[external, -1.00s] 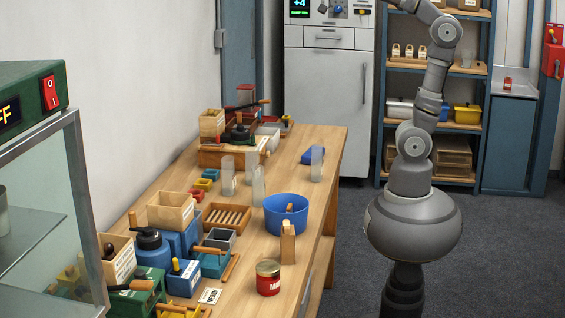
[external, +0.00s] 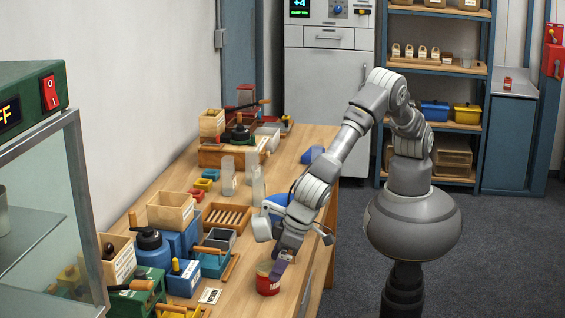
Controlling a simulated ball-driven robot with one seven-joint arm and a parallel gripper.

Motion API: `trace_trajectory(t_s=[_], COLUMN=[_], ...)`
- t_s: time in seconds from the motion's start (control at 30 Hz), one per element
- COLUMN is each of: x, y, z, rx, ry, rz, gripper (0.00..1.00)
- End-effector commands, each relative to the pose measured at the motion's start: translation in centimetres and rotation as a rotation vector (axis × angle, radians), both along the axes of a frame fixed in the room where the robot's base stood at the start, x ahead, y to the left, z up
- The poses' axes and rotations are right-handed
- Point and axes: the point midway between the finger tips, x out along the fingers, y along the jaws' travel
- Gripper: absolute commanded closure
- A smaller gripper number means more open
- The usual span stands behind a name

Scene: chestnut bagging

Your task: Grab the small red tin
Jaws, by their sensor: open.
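The small red tin (external: 267,284) stands upright on the wooden table near its right edge, with part of its label showing. My arm reaches down over the table from the right. My gripper (external: 279,270) is open and points down at the tin's upper right side, covering part of its rim in this view. I cannot tell whether the fingers touch the tin or stand around it.
Wooden boxes (external: 171,211), a slatted tray (external: 228,217) and blue containers (external: 183,279) crowd the table's left side. A small card (external: 209,296) lies left of the tin.

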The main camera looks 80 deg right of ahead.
Motion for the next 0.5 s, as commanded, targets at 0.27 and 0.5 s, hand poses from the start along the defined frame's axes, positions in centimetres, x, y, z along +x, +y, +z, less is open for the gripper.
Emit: trace_trajectory(t_s=[0.27, 0.5], x=[1.7, 2.8], y=[0.1, 0.4], z=[-3.5, -5.7], rx=[-0.001, 0.001], ry=[0.001, 0.0], rz=[-0.001, 0.001], gripper=[0.07, 0.07])
